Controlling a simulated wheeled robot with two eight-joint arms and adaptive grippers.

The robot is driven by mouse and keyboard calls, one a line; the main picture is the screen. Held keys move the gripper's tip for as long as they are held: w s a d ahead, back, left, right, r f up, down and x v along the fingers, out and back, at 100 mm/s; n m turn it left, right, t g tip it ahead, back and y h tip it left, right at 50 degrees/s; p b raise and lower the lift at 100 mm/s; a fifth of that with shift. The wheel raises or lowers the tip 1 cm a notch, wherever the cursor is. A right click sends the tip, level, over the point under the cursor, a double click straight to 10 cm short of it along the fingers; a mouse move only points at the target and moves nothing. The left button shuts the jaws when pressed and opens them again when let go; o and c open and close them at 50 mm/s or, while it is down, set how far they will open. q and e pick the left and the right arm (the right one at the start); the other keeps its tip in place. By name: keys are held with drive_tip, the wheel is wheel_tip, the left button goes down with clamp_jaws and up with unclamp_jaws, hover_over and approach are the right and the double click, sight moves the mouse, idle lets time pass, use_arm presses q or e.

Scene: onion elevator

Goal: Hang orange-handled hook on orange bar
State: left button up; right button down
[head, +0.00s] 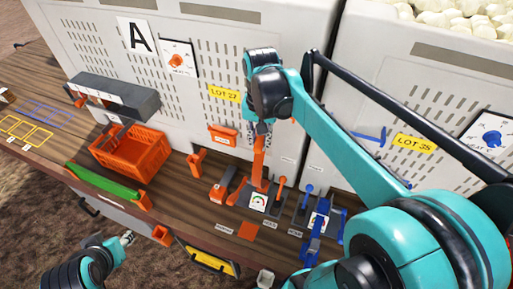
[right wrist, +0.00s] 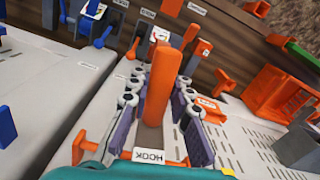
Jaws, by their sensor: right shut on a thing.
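My right gripper (head: 262,128) points down in front of the left grey crate wall. It is shut on the orange-handled hook (head: 259,160). The orange handle stands between the purple-padded fingers (right wrist: 158,120) in the right wrist view, where the handle (right wrist: 158,80) shows a HOOK label at its lower end. In that view an orange T-shaped piece (right wrist: 80,150) on the crate wall looks like the orange bar; my gripper partly hides that area. I cannot tell whether the hook touches it. My left gripper (head: 128,238) is low at the left, apart from the bench; its jaw opening is unclear.
The wooden bench carries an orange basket (head: 130,150), a gauge (head: 258,201), orange levers and blue levers (head: 307,190). A yellow LOT 27 label (head: 224,93) is on the left crate. A blue bar (head: 370,136) juts from the right crate. A green strip (head: 103,185) lies along the bench's front edge.

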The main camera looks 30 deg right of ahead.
drive_tip(key=shift+w+d, duration=0.4)
drive_tip(key=shift+d, duration=0.1)
drive_tip(key=shift+w+d, duration=1)
drive_tip(key=shift+d, duration=0.2)
wheel_tip(320, 180, down, 2)
drive_tip(key=shift+f+b, duration=0.1)
drive_tip(key=shift+b, duration=0.9)
drive_tip(key=shift+f+b, duration=0.65)
drive_tip(key=shift+f, duration=0.2)
drive_tip(key=c, duration=1.3)
unclamp_jaws()
drive_tip(key=shift+r, duration=0.1)
